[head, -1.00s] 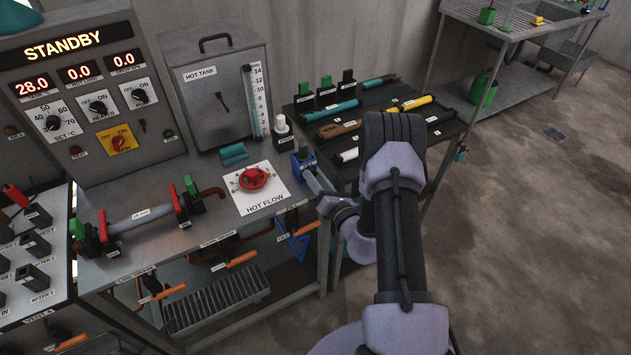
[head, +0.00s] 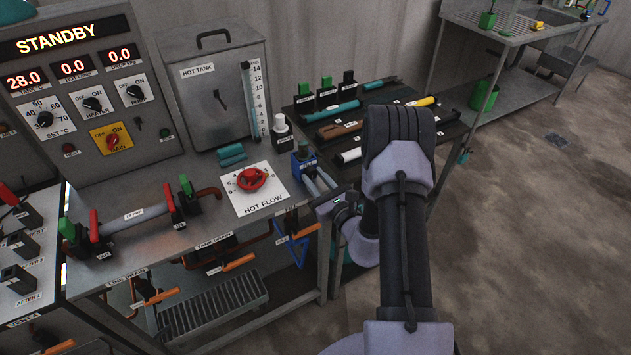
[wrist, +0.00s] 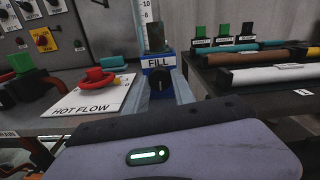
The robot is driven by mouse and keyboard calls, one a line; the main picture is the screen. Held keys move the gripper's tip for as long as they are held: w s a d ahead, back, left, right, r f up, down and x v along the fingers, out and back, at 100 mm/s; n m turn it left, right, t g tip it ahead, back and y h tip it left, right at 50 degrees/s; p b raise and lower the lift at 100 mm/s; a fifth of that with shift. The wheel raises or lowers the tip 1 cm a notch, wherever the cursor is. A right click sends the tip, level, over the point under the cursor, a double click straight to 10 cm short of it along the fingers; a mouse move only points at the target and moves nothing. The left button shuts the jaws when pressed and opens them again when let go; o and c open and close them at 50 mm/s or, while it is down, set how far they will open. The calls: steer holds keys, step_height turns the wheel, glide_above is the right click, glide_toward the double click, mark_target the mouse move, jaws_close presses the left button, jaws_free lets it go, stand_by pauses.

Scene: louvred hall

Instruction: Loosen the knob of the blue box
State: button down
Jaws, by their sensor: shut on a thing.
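The blue box (head: 303,161), labelled FILL in the wrist view (wrist: 158,62), stands at the right edge of the steel bench. A dark, green-topped piece stands on it. Its black knob (wrist: 161,83) is on the face towards my gripper. My gripper (head: 312,178) reaches the box from the front right. Its two grey fingers lie one on each side of the knob and are shut on it; the wrist view also shows my gripper (wrist: 162,90) there. The fingers and gripper body hide part of the knob and the box's lower front.
A red HOT FLOW handwheel (head: 251,179) is close left of the box. A white-capped bottle (head: 281,132) stands behind it. A dark rack (head: 345,115) with several tubes lies to the right. The hot tank (head: 215,90) stands behind. Open floor lies to the right.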

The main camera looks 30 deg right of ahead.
steer(key=shift+n, duration=0.3)
stand_by(0.4)
steer(key=c, duration=1.1)
jaws_free()
steer(key=shift+o, duration=0.2)
steer(key=s, duration=1.7)
steer(key=shift+s+d, duration=0.25)
